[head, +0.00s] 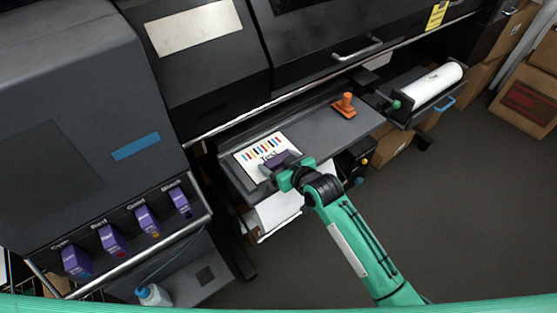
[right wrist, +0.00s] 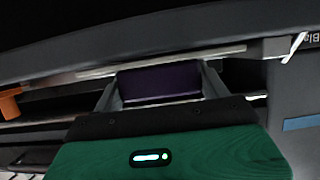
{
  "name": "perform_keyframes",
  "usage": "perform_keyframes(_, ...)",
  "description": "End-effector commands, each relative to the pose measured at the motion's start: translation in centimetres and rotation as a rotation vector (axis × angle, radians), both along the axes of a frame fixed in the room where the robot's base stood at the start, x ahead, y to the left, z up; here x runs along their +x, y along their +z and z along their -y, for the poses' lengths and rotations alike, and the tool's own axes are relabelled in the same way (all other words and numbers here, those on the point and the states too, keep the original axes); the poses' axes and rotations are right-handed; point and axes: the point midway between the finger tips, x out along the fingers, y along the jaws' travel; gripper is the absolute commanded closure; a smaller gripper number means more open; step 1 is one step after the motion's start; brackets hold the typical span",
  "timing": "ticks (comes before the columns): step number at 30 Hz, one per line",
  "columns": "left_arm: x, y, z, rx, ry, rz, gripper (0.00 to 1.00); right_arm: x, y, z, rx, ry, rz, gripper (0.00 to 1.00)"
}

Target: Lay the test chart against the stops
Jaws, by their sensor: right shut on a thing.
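The test chart (head: 254,162), a white sheet with coloured bars and dark lettering, is at the left end of the grey table (head: 320,125) of the printer. My right gripper (head: 281,168) is over the chart's near right part. It is shut on a dark purple block (head: 274,160), which covers part of the chart. In the right wrist view the purple block (right wrist: 158,82) sits between the two fingers. I cannot tell whether it touches the chart. The stops cannot be made out. My left gripper is not in view.
An orange-handled tool (head: 345,105) stands on the table's right part. A white roll (head: 432,84) lies on a tray at the right. Several purple cartridges (head: 113,240) sit in slots at the left. White sheet material (head: 272,211) hangs below the table. The middle of the table is clear.

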Motion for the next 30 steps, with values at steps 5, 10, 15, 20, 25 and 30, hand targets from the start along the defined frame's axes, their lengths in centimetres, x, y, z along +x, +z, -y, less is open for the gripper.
perform_keyframes(5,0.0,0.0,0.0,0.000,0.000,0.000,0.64,0.0,0.0,0.0,0.001,0.000,0.001,0.47)
perform_keyframes(10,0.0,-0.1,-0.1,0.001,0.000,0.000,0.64,0.0,-0.3,0.0,0.000,0.000,0.000,0.14)
perform_keyframes(15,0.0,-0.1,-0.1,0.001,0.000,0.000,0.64,0.0,-0.2,0.0,0.000,0.000,0.000,0.02)
perform_keyframes(20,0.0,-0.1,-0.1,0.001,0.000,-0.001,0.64,0.0,-0.2,0.0,0.000,0.000,0.000,0.02)
perform_keyframes(25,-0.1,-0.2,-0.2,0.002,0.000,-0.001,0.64,-0.5,0.3,0.4,0.000,0.000,0.001,0.02)
perform_keyframes(30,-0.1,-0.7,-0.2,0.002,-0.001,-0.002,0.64,-2.5,1.2,1.8,-0.001,0.001,0.002,0.02)
